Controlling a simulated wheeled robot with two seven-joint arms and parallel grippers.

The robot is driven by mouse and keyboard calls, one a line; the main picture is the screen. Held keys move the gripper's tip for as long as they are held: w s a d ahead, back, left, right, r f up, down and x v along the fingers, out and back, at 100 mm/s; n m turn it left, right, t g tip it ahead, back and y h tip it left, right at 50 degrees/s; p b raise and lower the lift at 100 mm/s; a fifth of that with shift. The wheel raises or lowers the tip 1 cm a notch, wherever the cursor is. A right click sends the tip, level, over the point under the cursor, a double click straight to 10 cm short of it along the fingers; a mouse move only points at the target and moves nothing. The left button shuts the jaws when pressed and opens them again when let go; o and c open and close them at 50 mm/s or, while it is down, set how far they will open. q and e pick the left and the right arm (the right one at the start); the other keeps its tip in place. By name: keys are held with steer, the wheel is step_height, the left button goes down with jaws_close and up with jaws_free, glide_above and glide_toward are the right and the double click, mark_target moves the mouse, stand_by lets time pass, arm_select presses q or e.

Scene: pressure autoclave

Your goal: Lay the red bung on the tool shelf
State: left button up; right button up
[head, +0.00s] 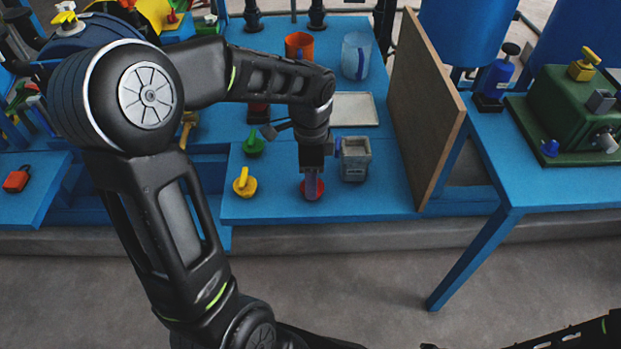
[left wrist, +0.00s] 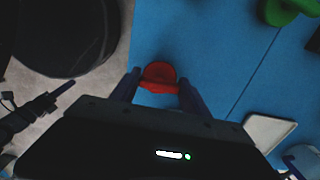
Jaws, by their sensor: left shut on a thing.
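The red bung (head: 315,196) is at the front of the blue tool shelf (head: 268,206), under my left gripper (head: 312,186). In the left wrist view the red bung (left wrist: 158,75) sits between the two fingers of my left gripper (left wrist: 158,88), which is shut on it. It is at or just above the shelf surface; I cannot tell whether it touches. My right arm shows at the lower right of the head view, and my right gripper (left wrist: 52,97) shows at the left of the left wrist view. Its opening is unclear.
A yellow bung (head: 244,183) and a green bung (head: 254,143) are left of the red one. A grey tub (head: 355,160) stands close on the right. A brown upright board (head: 432,110) bounds the right side. Bare shelf lies between the tub and board.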

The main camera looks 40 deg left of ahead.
arm_select(q)
steer(key=shift+f, duration=0.15)
steer(key=shift+f, duration=0.15)
steer(key=o, duration=1.3)
steer(key=shift+o, duration=0.2)
steer(key=shift+r, duration=0.2)
step_height(320, 180, up, 12)
steer(key=p, duration=0.3)
